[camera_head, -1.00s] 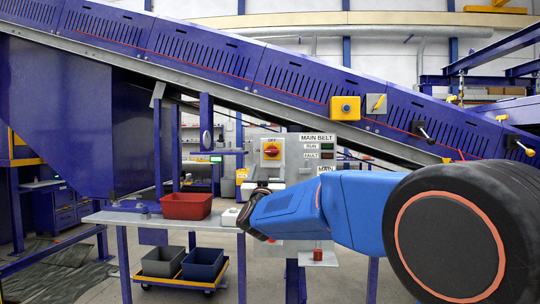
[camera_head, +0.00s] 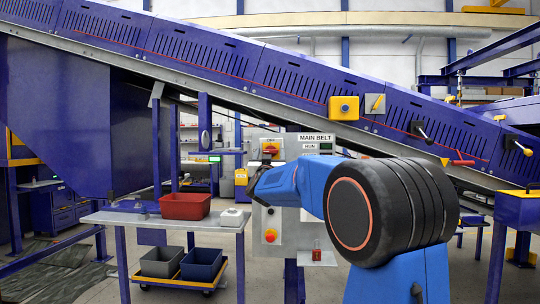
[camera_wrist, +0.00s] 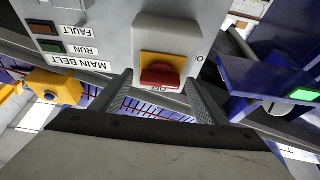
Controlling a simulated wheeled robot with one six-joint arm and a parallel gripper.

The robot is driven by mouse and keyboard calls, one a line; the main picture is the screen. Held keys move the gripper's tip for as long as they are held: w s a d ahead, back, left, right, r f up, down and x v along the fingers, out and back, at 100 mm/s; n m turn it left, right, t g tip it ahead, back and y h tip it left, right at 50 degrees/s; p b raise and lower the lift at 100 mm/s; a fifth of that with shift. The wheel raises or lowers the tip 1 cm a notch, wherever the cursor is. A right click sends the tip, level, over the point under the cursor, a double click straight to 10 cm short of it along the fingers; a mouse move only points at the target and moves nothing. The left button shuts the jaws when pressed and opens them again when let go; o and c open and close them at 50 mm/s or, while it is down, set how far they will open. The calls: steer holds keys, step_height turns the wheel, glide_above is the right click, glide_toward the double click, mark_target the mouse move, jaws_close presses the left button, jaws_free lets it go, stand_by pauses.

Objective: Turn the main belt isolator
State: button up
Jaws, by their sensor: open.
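The main belt isolator (camera_head: 270,150) is a red rotary handle on a yellow plate, at the upper left of the grey control panel (camera_head: 295,232) marked MAIN BELT. In the wrist view the isolator's red handle (camera_wrist: 162,76) appears upside down, near the "OFF" and "O" marks. My gripper (camera_head: 256,176) is just below the isolator in the head view and partly hides the panel. In the wrist view my open gripper (camera_wrist: 160,92) has one finger on each side of the handle's outline, with nothing held. The gap in depth to the handle cannot be told.
A bench (camera_head: 120,217) at left holds a red bin (camera_head: 185,206) and a white object (camera_head: 233,217). A red button (camera_head: 270,236) sits lower on the panel. A red padlock-like item (camera_head: 316,255) is below right. The conveyor (camera_head: 290,75) slopes above.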

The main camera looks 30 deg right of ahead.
steer(key=shift+c, duration=0.3)
steer(key=c, duration=1)
steer(key=shift+m, duration=0.5)
steer(key=m+g+h, duration=0.1)
steer(key=m, duration=0.1)
steer(key=m+h, duration=0.1)
steer(key=m, duration=0.1)
steer(key=shift+w+a+g, duration=0.1)
steer(key=shift+a+g, duration=0.05)
steer(key=shift+g, duration=0.25)
steer(key=m+g, duration=0.1)
steer(key=m, duration=0.3)
steer(key=m+g+h, duration=0.1)
steer(key=m+g, duration=0.1)
steer(key=m, duration=0.1)
steer(key=shift+r+m+h, duration=0.1)
steer(key=shift+m+h, duration=0.2)
steer(key=shift+m, duration=0.1)
steer(key=m+g, duration=0.1)
steer(key=m, duration=0.1)
steer(key=m+g, duration=0.1)
steer(key=m, duration=0.2)
steer(key=shift+w+a+r+g, duration=0.1)
steer(key=shift+g, duration=0.2)
steer(key=m+g+y, duration=0.1)
steer(key=m, duration=0.3)
steer(key=shift+r, duration=0.1)
steer(key=shift+m, duration=0.4)
